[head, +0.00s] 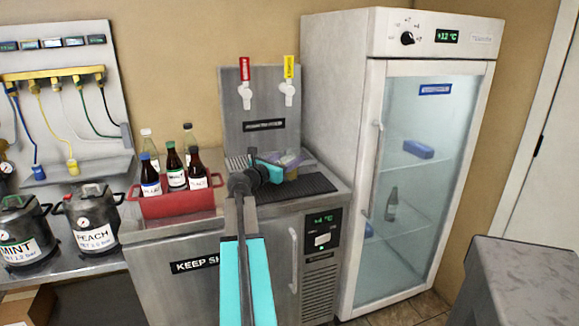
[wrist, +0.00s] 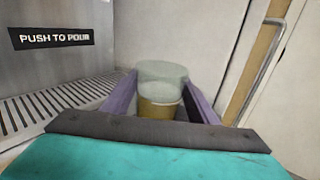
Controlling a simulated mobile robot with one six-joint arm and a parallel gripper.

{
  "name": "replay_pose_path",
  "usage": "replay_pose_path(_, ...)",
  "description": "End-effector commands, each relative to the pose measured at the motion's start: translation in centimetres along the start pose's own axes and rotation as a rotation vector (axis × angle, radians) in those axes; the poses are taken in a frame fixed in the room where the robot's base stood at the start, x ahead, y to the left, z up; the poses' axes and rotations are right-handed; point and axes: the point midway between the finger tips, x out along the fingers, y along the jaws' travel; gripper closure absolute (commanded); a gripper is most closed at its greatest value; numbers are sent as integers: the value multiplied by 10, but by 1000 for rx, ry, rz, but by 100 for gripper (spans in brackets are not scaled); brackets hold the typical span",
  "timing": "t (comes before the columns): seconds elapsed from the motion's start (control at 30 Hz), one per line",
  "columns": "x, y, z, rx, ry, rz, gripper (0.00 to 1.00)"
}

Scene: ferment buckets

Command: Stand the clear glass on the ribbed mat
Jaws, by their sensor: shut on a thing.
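The clear glass (wrist: 162,75) is between the purple fingers of my gripper (wrist: 160,92) in the wrist view. It looks upright, and its lower part shows amber-brown; I cannot tell if that is drink or something seen through it. In the head view my gripper (head: 286,165) is at the front of the tap panel, and the glass is small and mostly hidden there. The black ribbed mat (head: 312,185) lies on the steel counter, just right of and below my gripper in the picture. I cannot tell the gap between glass and mat.
The slotted drip tray (wrist: 60,103) lies left of the glass, under the tap panel (head: 262,108). A red crate (head: 167,206) of several bottles stands left of my arm. The glass-door fridge (head: 420,160) stands close on the right. The mat's visible part is bare.

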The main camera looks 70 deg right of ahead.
Motion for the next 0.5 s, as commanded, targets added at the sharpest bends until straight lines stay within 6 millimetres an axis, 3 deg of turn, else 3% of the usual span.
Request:
replay_pose_path(0.47,9,8,0,-1,-1,1,87)
replay_pose_path(0.5,7,6,-8,-3,0,1,87)
